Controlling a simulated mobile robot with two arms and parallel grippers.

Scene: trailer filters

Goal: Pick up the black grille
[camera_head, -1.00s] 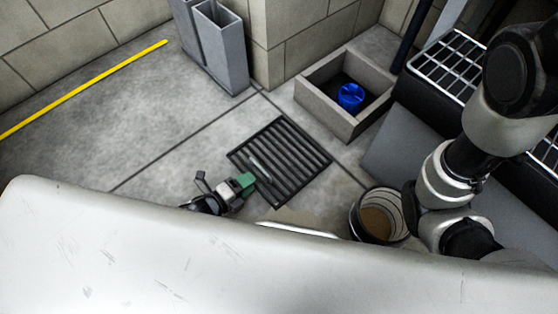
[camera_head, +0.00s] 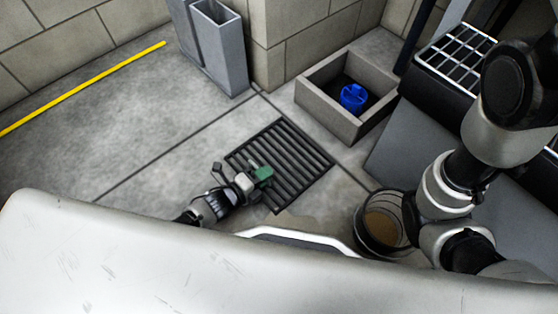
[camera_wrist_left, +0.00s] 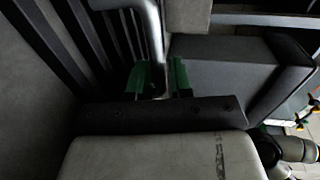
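The black grille (camera_head: 300,170) lies flat on the concrete floor, its dark slats running diagonally. Its slats also show at the upper left of the left wrist view (camera_wrist_left: 85,35). A grey metal handle (camera_wrist_left: 155,40) comes down between the green fingertips in the left wrist view. My left gripper (camera_head: 262,175) is over the near left part of the grille. Its green fingers (camera_wrist_left: 159,78) stand on both sides of the handle; whether they press on it I cannot tell. My right arm comes in from the right, and its gripper does not show.
A concrete box (camera_head: 333,115) with a blue object (camera_head: 353,97) inside stands behind the grille, to the right. A round bucket (camera_head: 362,238) stands at the near right. Grey bins (camera_head: 219,55) stand by the wall. The floor left of the grille is clear.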

